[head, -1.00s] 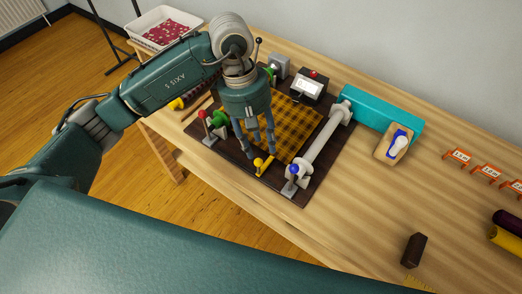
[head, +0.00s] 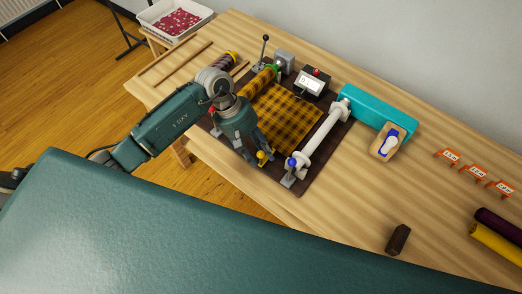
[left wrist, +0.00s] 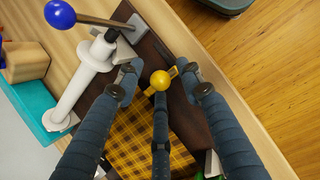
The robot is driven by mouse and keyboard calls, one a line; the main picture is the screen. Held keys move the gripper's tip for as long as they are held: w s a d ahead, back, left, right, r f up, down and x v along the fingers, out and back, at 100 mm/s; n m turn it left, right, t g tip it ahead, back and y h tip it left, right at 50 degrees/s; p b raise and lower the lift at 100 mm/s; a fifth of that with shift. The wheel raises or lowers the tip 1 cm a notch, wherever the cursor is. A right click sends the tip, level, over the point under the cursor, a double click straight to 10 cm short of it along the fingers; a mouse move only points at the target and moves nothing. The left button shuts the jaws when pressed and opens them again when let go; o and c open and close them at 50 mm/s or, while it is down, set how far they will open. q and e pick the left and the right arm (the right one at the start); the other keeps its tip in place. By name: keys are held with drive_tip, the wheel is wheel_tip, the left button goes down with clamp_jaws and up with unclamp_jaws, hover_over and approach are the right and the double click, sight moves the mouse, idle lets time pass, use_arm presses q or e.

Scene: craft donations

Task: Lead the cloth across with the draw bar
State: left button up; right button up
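The yellow-and-black plaid cloth (head: 283,115) lies flat on a dark board, running from a roll at its far left end; it also shows in the left wrist view (left wrist: 150,135). The draw bar is the yellow bar with a round yellow knob (left wrist: 160,80) at the cloth's near edge; in the head view the knob (head: 262,155) is partly hidden by my fingers. My left gripper (head: 258,150) is low over it. In the left wrist view its fingers (left wrist: 163,82) are spread around the knob, with gaps at the sides. My right gripper is not in view.
A white roller (head: 320,138) and a blue-knobbed lever (head: 291,163) stand right of the cloth. Behind are a display box (head: 314,82) and a teal box (head: 365,108). Orange label stands (head: 475,171), cloth rolls (head: 497,245) and a dark block (head: 398,239) lie right.

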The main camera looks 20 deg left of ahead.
use_arm(q)
drive_tip(key=shift+d+f, duration=0.25)
drive_tip(key=shift+f, duration=0.35)
clamp_jaws()
drive_tip(key=shift+w+b, duration=0.1)
drive_tip(key=shift+b, duration=0.2)
drive_tip(key=d+b, duration=0.2)
drive_tip(key=b, duration=0.4)
drive_tip(key=shift+f, duration=0.1)
drive_tip(key=s+d+b, duration=0.1)
drive_tip(key=d+b, duration=0.1)
drive_tip(key=shift+s+d+b, duration=0.15)
drive_tip(key=shift+b, duration=0.15)
drive_tip(key=shift+s+d+r, duration=0.15)
drive_tip(key=shift+d+r, duration=0.1)
